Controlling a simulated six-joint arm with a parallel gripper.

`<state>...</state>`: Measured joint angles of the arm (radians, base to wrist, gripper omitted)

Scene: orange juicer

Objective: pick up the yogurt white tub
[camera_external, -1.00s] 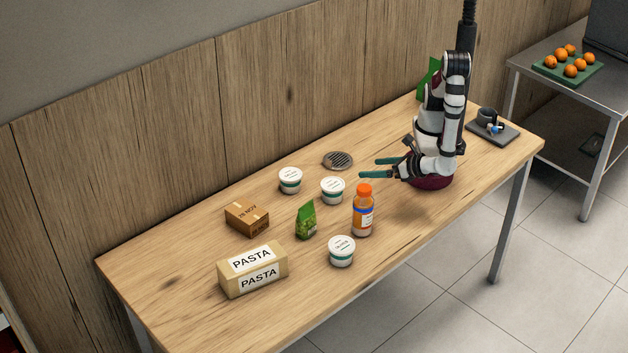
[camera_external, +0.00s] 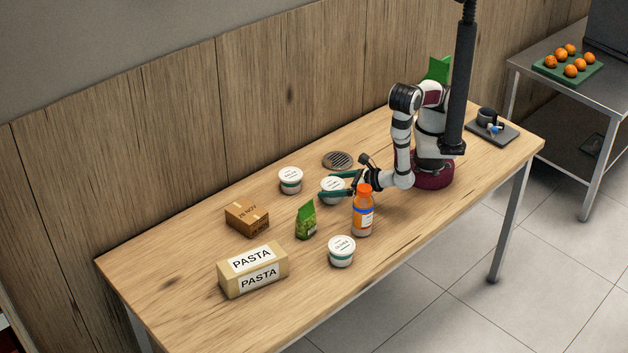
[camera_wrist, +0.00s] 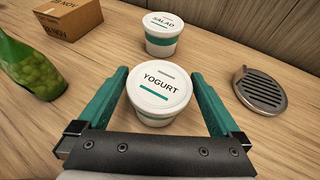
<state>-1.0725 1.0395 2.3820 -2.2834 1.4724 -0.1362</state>
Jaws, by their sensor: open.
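The yogurt white tub (camera_wrist: 160,92) has a white lid marked YOGURT and a green band. In the wrist view it stands upright between the two green fingers of my open gripper (camera_wrist: 160,85), with a small gap showing at each side. In the external view the yogurt tub (camera_external: 331,188) stands on the table, and my gripper (camera_external: 334,190) reaches it from the right with its fingers around it. Part of the tub's side is hidden by a finger there.
A tub marked SALAD (camera_wrist: 163,36) stands just beyond. An orange-capped bottle (camera_external: 363,212) is close in front of my gripper. A green bag (camera_external: 306,220), a cardboard box (camera_external: 247,217), a pasta pack (camera_external: 253,271), another white tub (camera_external: 341,252) and a round metal grate (camera_external: 338,160) are also on the table.

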